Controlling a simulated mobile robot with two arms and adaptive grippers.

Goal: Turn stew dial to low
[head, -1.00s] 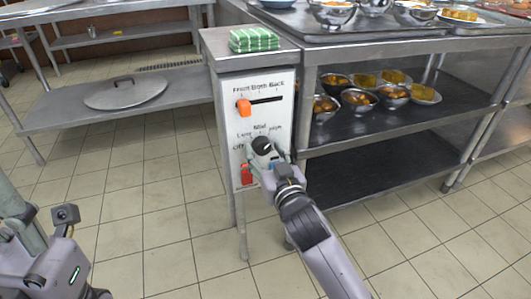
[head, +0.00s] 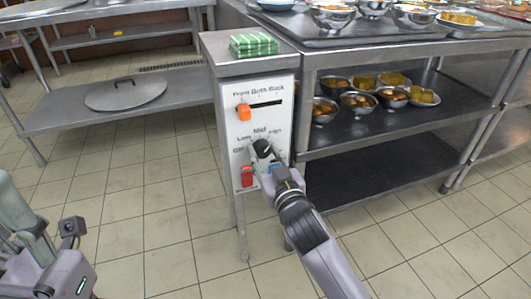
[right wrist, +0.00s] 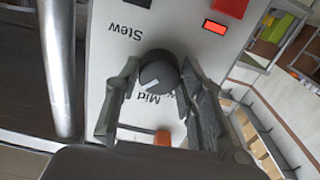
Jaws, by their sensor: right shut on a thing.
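The stew dial (head: 262,148) is a round black knob on the white control panel (head: 285,105). Labels Low, Mid and High stand around it. In the right wrist view the dial (right wrist: 158,70) appears upside down, with "Stew" above and "Mid" below it. Its white mark points down-left in that view, close to "Mid". My right gripper (head: 265,158) is shut on the dial, one finger on each side, also in the right wrist view (right wrist: 157,88). My left gripper (head: 25,225) shows partly at the lower left, away from the panel; its jaw state is unclear.
An orange slider (head: 243,112) is above the dial, and a red switch (head: 247,176) is below left. A green striped cloth (head: 253,44) lies on top of the cabinet. Shelves with bowls (head: 358,103) stand right; a lid (head: 126,94) lies on the left shelf. The floor in front is open.

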